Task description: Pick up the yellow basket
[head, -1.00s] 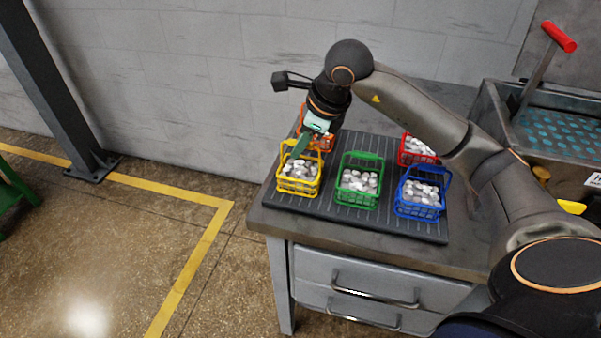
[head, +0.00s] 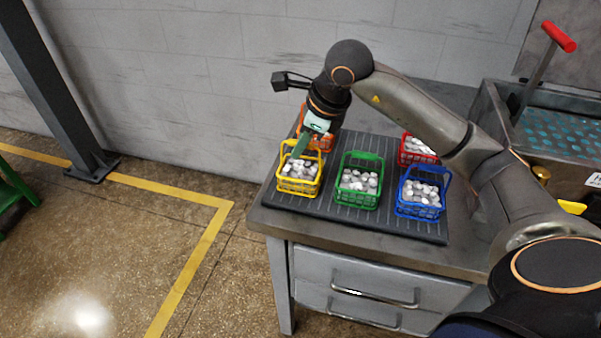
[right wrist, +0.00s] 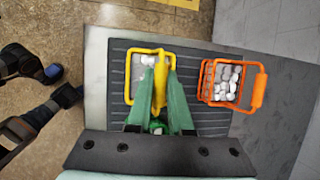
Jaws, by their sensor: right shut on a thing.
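The yellow basket (head: 299,186) stands at the left front of the black ribbed mat (head: 330,211), filled with round whitish pieces. My right gripper (head: 298,153) reaches down over it, its green fingers shut on the basket's handle. In the right wrist view the fingertips (right wrist: 160,75) close on the yellow handle (right wrist: 150,52), and the basket body is partly hidden behind them. I cannot tell any gap between the basket and the mat. My left gripper is not in view.
A green basket (head: 357,188), a blue basket (head: 418,200), a red basket (head: 415,152) and an orange basket (head: 326,141) stand close by on the mat. A grey bin (head: 497,108) with a red-handled tool (head: 558,36) is at the right.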

